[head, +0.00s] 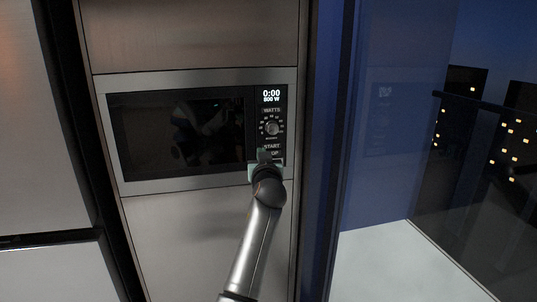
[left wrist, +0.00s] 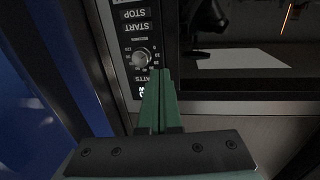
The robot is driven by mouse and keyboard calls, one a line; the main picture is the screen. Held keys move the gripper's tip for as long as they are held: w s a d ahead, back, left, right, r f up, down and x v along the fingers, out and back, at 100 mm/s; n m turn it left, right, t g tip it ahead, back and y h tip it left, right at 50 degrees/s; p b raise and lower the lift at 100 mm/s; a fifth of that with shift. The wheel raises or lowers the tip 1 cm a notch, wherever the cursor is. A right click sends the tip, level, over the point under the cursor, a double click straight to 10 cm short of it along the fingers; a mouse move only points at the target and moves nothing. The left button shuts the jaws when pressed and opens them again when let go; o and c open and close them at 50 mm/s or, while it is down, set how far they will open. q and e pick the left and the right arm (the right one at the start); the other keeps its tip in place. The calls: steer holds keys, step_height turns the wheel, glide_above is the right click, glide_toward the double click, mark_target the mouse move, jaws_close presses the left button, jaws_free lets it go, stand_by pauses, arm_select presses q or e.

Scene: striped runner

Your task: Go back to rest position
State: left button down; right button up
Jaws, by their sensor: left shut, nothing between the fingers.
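My left gripper (head: 263,157) is in front of the lower part of the microwave's control panel, by the START and STOP labels. It partly covers the STOP label in the head view. Its green fingers also show in the left wrist view (left wrist: 160,103), shut together with nothing between them. The microwave (head: 180,132) is built into a steel cabinet front, with its dark door closed. Its display (head: 271,96) reads 0:00 and 800 W. The dial (head: 272,128) sits above the gripper and also shows in the left wrist view (left wrist: 140,57). My right gripper is not in view.
Steel panels lie above and below the microwave (head: 205,235). A pale cabinet front (head: 45,140) stands at the left. A blue wall (head: 385,130) and a dark window (head: 490,140) with lit buildings are at the right, above a pale floor (head: 400,265).

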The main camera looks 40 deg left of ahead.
arm_select(q)
steer(key=shift+f, duration=0.1)
steer(key=s+d+f+m+h+p, duration=0.2)
steer(key=s+d+f+m+h, duration=0.15)
steer(key=f, duration=0.45)
steer(key=s+d+f+m+h+p, duration=0.1)
steer(key=s+d+f+m+h, duration=0.15)
steer(key=d+f, duration=0.4)
steer(key=s+d+f+m+h+p, duration=0.2)
steer(key=s+d+f, duration=0.1)
steer(key=f, duration=0.6)
steer(key=s+d+f+g+h+p, duration=0.1)
steer(key=s+d+f, duration=0.3)
steer(key=s, duration=0.5)
steer(key=s+d+f+m+g+h+p, duration=0.1)
steer(key=s+d+f+g+h, duration=0.1)
steer(key=s+d, duration=0.4)
steer(key=s+d+f+m+g+h+p, duration=0.1)
steer(key=s+d+f+h, duration=0.2)
steer(key=s, duration=0.9)
step_height(320, 180, down, 4)
steer(key=shift+s+d+r, duration=0.15)
steer(key=shift+d+r, duration=0.1)
steer(key=shift+d, duration=0.85)
